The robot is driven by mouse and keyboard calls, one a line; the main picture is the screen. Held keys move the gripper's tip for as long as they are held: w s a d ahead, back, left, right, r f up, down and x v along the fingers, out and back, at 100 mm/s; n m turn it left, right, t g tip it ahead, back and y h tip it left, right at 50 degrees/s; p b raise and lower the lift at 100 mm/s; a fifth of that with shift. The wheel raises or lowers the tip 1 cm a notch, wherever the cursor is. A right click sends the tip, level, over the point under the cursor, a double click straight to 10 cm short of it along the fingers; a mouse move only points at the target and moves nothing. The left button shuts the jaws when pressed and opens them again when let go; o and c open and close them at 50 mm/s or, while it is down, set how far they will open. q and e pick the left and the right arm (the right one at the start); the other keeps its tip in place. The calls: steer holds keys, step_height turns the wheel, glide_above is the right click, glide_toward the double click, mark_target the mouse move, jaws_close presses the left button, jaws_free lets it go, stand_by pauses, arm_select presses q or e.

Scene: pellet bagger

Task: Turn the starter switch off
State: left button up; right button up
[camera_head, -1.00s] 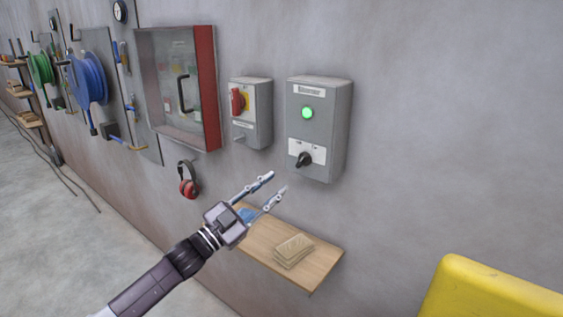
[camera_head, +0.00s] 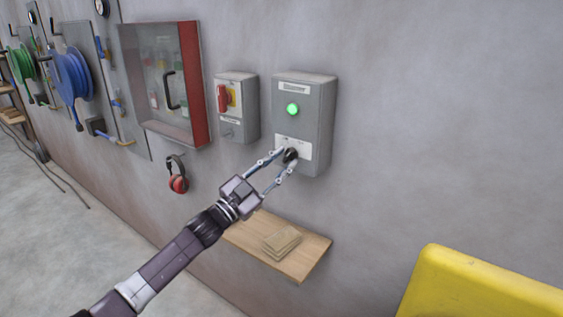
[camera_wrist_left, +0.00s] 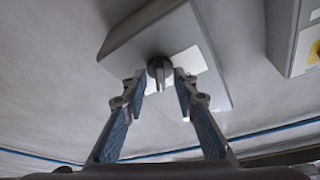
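The starter box (camera_head: 312,120) is a grey box on the wall with a lit green lamp (camera_head: 292,109) and a label on top. Its black rotary switch (camera_head: 290,155) sits on a white plate low on the front. My left gripper (camera_head: 281,160) is at the switch with its fingers apart, one on each side of the knob. In the left wrist view the knob (camera_wrist_left: 159,70) shows between the two open fingertips (camera_wrist_left: 160,86), with gaps visible on both sides. The knob's grip bar looks roughly upright there. My right gripper is not in view.
A grey box with a red and yellow isolator switch (camera_head: 224,98) hangs just left of the starter. A red-framed glass cabinet (camera_head: 197,85) and red ear muffs (camera_head: 177,176) are further left. A wooden shelf (camera_head: 300,265) lies below. A yellow object (camera_head: 480,285) stands at lower right.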

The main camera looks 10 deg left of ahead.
arm_select(q)
jaws_close()
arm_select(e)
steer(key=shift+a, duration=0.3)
